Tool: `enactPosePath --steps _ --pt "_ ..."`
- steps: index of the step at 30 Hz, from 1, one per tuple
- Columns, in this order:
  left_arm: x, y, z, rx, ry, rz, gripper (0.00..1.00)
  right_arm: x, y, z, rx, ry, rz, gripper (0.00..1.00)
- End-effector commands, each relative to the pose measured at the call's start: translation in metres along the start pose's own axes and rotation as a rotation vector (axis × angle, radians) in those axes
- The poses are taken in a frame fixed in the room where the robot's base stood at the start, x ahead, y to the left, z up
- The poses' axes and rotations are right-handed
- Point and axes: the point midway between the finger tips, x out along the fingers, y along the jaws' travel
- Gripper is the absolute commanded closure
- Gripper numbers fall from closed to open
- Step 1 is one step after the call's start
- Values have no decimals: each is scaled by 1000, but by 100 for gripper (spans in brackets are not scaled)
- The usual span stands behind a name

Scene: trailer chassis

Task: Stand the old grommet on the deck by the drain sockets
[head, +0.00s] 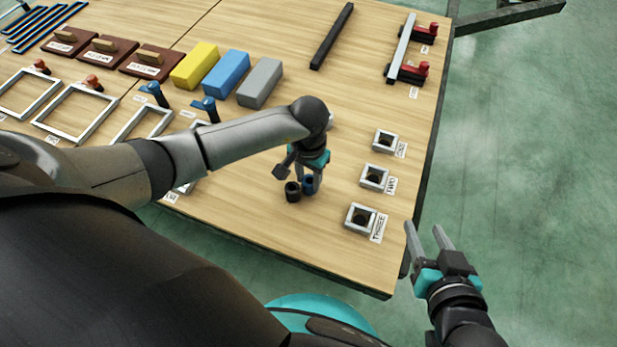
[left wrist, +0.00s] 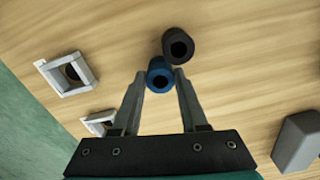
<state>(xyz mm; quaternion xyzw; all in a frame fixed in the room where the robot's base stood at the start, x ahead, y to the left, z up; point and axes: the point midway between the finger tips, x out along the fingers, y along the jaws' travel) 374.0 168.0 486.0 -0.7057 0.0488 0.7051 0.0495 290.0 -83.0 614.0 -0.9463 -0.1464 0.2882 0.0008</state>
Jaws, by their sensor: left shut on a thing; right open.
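A blue grommet (head: 308,184) is between the fingertips of my left gripper (head: 309,179), which is shut on it at the deck surface. It shows in the left wrist view (left wrist: 158,76) as a short hollow cylinder. A black grommet (head: 292,192) stands upright close beside it, outside the fingers; its open end shows in the left wrist view (left wrist: 180,46). The pictures do not say which is the old one. Three square drain sockets stand right of them: the nearest, labelled THREE (head: 350,222), the middle (head: 364,183) and the farthest (head: 375,146). My right gripper (head: 427,230) is open and empty.
Yellow (head: 195,66), blue (head: 227,75) and grey (head: 260,83) blocks stand behind my left arm. A black bar (head: 332,36) and a grey rail with red clamps (head: 401,48) lie farther back. Bare deck surrounds the grommets. The deck's right edge passes beyond the sockets.

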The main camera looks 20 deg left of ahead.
Motion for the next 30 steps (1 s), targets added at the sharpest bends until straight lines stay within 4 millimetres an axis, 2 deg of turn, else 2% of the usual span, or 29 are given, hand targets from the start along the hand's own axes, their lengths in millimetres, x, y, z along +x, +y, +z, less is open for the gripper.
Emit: enactPosePath --steps 12,13,21,30 --pt "3 0 0 -1 0 0 100 2 -5 -2 5 47 -13 50" --pt "3 0 0 -1 0 0 55 2 -5 -2 5 49 -13 50" --pt "3 0 0 0 0 0 27 2 -4 -3 5 47 -12 50" --pt "2 0 0 0 0 1 27 1 -4 -3 4 40 -10 50"
